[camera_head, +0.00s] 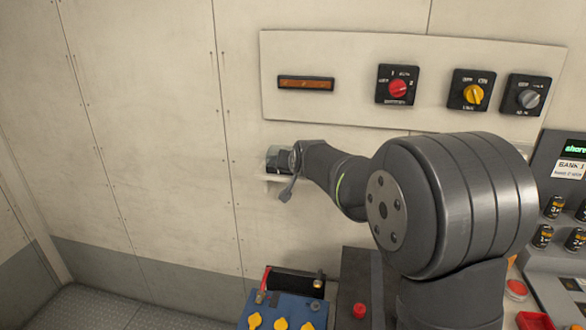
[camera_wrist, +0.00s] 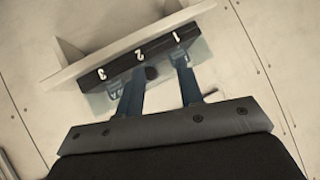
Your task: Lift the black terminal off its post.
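The blue battery (camera_head: 265,308) with yellow caps stands low in the head view, its lower part cut off by the frame. A red cable end (camera_head: 265,283) sits at its left. A small brass-topped post (camera_head: 319,275) with a dark collar shows at its right; I cannot tell for certain whether this is the black terminal. My gripper (camera_head: 285,162) is up at the wall, well above the battery, largely hidden by its own wrist in the head view. In the wrist view my gripper (camera_wrist: 160,88) has its two fingers apart, in front of a numbered holder (camera_wrist: 120,60). I see nothing held.
The holder is on a small pale wall shelf (camera_head: 272,178). A wall panel (camera_head: 350,108) with red, yellow and grey rotary switches is above. A dark box (camera_head: 352,290) with a red button stands right of the battery. A grey console (camera_head: 560,250) is far right.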

